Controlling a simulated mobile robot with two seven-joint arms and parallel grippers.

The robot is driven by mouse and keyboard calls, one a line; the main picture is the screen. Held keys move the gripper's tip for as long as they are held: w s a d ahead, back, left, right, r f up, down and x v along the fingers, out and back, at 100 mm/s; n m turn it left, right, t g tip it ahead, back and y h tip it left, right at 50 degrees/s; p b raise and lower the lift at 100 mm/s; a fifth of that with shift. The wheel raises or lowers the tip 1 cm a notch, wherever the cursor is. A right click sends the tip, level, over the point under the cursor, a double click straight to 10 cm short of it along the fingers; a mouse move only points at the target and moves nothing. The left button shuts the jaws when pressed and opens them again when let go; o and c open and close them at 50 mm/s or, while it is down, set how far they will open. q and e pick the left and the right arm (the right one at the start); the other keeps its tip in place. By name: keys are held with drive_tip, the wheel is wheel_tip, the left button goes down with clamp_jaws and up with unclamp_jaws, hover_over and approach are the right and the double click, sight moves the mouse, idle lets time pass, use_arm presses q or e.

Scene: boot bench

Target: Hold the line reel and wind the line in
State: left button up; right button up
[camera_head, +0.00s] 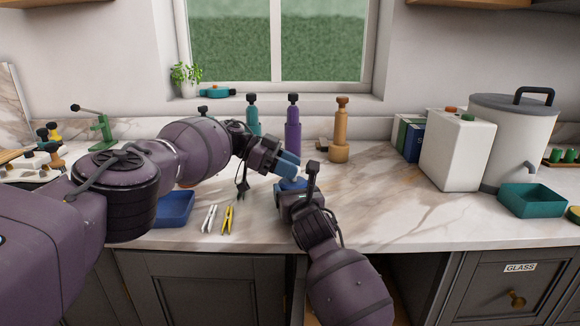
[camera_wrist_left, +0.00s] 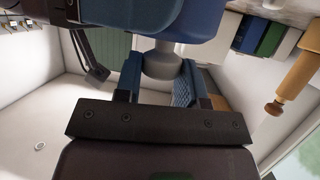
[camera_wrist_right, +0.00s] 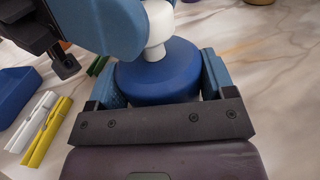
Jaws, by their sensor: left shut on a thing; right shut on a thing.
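The line reel (camera_head: 292,184) is a blue drum held above the worktop, mostly covered by my two grippers in the head view. In the right wrist view the blue drum (camera_wrist_right: 155,75) sits between the fingers of my right gripper (camera_head: 297,192), which is shut on it. A white stem (camera_wrist_right: 158,28) rises from the drum. The fingers hide part of the reel, and I cannot see any line clearly.
Teal (camera_head: 253,118), purple (camera_head: 293,125) and tan (camera_head: 340,130) bottle-like items stand behind. A white canister (camera_head: 457,155) stands right. The right-centre worktop is clear.

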use_arm(q)
drive_tip(key=shift+r, duration=0.1)
drive_tip(key=o, duration=0.9)
drive_tip(key=shift+o, duration=0.2)
wheel_tip(320, 180, up, 10)
